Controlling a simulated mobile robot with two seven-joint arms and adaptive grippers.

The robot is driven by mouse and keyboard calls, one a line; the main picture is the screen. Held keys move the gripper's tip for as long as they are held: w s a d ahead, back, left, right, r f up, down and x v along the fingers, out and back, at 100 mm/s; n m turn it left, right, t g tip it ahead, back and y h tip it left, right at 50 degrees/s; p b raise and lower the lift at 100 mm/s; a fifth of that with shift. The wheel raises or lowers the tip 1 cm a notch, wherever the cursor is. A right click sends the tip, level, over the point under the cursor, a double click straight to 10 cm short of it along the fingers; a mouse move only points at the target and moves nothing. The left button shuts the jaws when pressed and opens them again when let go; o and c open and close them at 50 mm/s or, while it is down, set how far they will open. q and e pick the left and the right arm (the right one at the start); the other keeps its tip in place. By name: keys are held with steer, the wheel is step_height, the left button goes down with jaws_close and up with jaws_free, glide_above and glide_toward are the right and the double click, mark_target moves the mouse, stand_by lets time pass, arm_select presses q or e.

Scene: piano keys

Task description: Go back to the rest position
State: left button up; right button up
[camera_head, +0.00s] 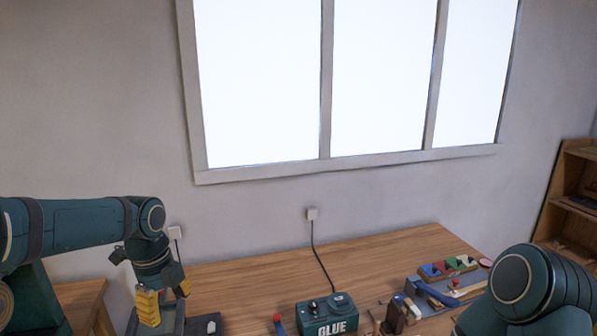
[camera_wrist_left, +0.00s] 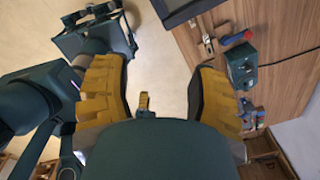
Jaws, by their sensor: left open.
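My left gripper (camera_head: 167,298) has yellow fingers and hangs over the left end of the wooden table in the head view. In the left wrist view its two yellow fingers (camera_wrist_left: 158,90) stand wide apart with nothing between them, above bare pale floor.
The wooden table (camera_head: 385,245) carries a green glue box (camera_head: 327,314), a cable and several tools and blocks at the right. A wooden shelf (camera_head: 575,190) stands far right. The tabletop behind the glue box is clear.

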arm_select(q)
steer(key=d+f+n+h, duration=0.1)
steer(key=d+f+n, duration=0.3)
steer(key=f, duration=0.4)
steer(key=d+f+n+h, duration=0.2)
steer(key=d+f+n, duration=0.2)
steer(key=f, duration=0.5)
steer(key=s+d+f+n+t, duration=0.1)
steer(key=s+d+f+n, duration=0.2)
steer(key=s+f+n, duration=0.45)
steer(key=s+d+f+n+t, duration=0.1)
steer(key=s+d+f+n, duration=0.3)
steer(key=s+f+n, duration=0.35)
step_height(320, 180, down, 10)
steer(key=w+n+b, duration=0.1)
steer(key=b, duration=0.8)
steer(key=shift+w, duration=0.35)
arm_select(e)
step_height(320, 180, down, 10)
steer(key=a, duration=0.1)
steer(key=shift+w+f, duration=0.15)
steer(key=shift+w, duration=0.2)
arm_select(q)
steer(key=shift+a, duration=0.1)
